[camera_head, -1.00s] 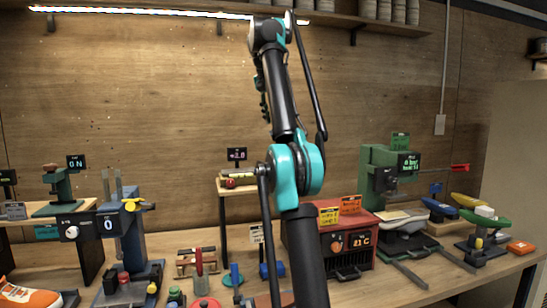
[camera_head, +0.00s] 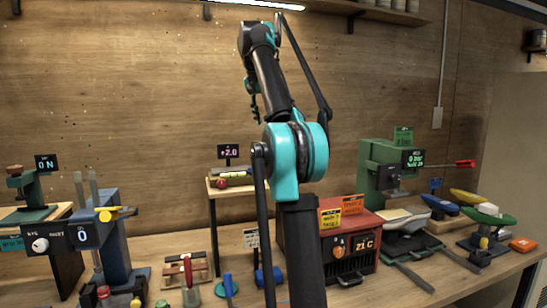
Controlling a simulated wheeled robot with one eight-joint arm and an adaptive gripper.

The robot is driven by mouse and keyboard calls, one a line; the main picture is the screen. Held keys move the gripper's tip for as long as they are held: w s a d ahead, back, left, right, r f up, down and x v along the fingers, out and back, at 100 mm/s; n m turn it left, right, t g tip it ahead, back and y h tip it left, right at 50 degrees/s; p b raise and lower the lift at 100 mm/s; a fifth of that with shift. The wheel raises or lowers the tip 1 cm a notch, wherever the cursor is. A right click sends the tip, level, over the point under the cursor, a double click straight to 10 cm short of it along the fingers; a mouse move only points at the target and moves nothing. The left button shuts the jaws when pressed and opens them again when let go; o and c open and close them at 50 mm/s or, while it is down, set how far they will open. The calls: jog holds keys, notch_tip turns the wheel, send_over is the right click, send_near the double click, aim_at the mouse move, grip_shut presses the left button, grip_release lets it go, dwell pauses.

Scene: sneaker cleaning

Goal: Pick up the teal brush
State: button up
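A teal item with a round flat base and an upright handle (camera_head: 227,286), which looks like the teal brush, stands on the bench near the bottom edge of the head view, left of my arm. My arm rises through the middle of the view and bends at the top. Its dark end, with my gripper (camera_head: 254,106), hangs in front of the wall, high above the bench and far from the brush. The fingers are too small and too much hidden by my arm to tell their state.
A red-handled tool (camera_head: 188,272) stands left of the teal item, and a blue block (camera_head: 269,275) lies right of it. A red heater box (camera_head: 348,250) and a green machine (camera_head: 377,180) stand to the right. A blue press (camera_head: 113,245) stands left. The bench is crowded.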

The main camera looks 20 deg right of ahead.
jog(key=x, duration=0.8)
jog(key=shift+d+x, duration=0.2)
jog(key=shift+x, duration=2.6)
jog(key=shift+s+r, duration=0.1)
jog(key=shift+s, duration=0.05)
grip_shut()
